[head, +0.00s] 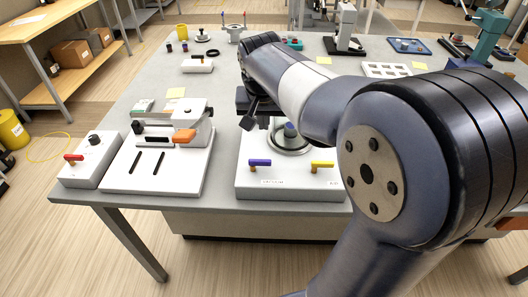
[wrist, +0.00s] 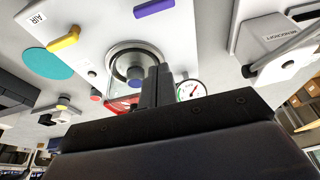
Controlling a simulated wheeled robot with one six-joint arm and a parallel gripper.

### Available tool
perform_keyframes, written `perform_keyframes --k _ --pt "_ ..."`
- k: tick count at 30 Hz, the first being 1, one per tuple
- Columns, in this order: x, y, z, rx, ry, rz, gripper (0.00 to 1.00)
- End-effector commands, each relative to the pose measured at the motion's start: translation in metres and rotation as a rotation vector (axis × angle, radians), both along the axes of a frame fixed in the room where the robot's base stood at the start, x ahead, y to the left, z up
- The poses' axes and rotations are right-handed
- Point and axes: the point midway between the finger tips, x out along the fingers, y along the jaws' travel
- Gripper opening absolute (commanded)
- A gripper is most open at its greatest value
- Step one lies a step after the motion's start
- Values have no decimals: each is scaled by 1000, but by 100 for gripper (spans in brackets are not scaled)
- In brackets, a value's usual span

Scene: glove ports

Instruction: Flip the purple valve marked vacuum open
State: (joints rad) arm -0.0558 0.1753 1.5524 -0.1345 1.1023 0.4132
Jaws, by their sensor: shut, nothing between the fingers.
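The purple valve (head: 260,162) is a bar handle on a brass-coloured stem, on the front left of a white box (head: 290,192). Its bar lies sideways, level with the box's front edge, above a label (head: 272,182) that seems to read VACUUM.
A yellow valve (head: 322,166) marked AIR sits right of the purple one. A round glass-topped port (wrist: 133,62) and a gauge (wrist: 191,90) are close to my fingers. Left stand a white device with an orange knob (head: 184,135) and a box with a red handle (head: 73,158).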

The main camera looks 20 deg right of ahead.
Motion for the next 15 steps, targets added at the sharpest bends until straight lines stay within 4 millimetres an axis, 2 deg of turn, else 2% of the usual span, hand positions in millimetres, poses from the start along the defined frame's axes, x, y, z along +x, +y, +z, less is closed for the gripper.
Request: perform_keyframes --k 8,11,15 --pt "0 0 -3 0 1 1 0" --pt "3 -1 -12 -1 4 0 0" --pt "10 -4 -35 0 7 0 0"
